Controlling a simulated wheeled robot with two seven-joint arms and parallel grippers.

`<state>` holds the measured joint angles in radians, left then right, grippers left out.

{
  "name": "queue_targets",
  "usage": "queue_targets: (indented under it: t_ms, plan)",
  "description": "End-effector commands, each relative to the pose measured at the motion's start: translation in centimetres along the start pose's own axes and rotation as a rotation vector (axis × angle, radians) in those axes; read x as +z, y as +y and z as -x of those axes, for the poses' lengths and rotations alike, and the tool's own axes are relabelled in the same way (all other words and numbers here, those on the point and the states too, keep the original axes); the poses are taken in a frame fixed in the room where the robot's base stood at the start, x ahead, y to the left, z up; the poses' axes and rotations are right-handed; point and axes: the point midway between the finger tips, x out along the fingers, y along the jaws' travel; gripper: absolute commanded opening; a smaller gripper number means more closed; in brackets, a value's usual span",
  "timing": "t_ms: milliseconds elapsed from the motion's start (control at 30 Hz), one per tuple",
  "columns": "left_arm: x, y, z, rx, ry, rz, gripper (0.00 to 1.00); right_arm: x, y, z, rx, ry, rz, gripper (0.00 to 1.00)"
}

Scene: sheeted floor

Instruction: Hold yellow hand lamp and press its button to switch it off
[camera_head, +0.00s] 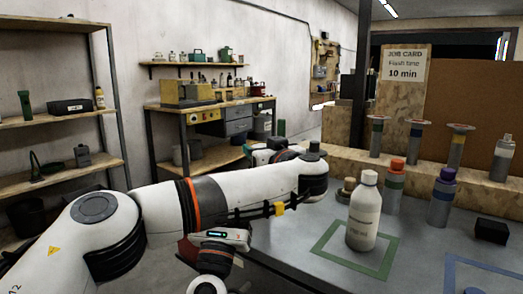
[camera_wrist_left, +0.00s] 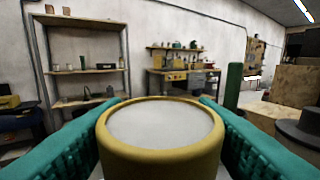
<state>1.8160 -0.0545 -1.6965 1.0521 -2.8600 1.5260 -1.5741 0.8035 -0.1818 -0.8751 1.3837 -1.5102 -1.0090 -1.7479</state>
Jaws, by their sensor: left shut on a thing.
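In the left wrist view, the yellow hand lamp (camera_wrist_left: 163,158) fills the lower middle, its round pale face toward the camera. My left gripper (camera_wrist_left: 160,130) is shut on it, with a teal finger pad on each side. The lamp's button cannot be made out. In the head view, the left gripper (camera_head: 262,153) shows only partly behind my white left arm, and the lamp is mostly hidden there. My right gripper (camera_head: 258,211), dark with a small yellow part, is low in the middle; its opening is unclear.
A grey table at the right holds a white bottle (camera_head: 364,212) inside a green square outline, capped bottles (camera_head: 441,198) and a black block (camera_head: 491,231). A shelf unit (camera_head: 55,119) stands at the left. A workbench (camera_head: 210,103) stands at the back wall.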

Motion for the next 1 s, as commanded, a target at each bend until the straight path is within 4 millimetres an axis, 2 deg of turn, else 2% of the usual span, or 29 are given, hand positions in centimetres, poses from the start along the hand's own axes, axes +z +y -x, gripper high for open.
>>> queue_targets:
  t_ms: [367,400,533,833,1000]
  plan:
    - [0.0,0.0,0.0,0.000,-0.001,0.000,0.26,-0.5,-0.4,0.6,0.000,0.000,0.000,0.00]
    - [0.1,0.0,0.0,0.000,-0.002,0.001,0.58,-0.5,-0.4,0.6,0.000,0.000,0.000,0.00]
    - [0.1,0.0,0.0,0.000,-0.001,0.001,0.78,-0.5,-0.4,0.6,0.000,0.000,0.000,0.00]
    - [0.0,0.0,0.2,-0.001,0.000,0.000,0.78,-0.5,-0.4,0.6,0.000,0.000,0.000,0.00]
    - [0.1,-0.1,2.0,-0.004,-0.001,0.000,0.78,-0.5,-0.4,0.6,0.000,0.000,0.000,0.00]
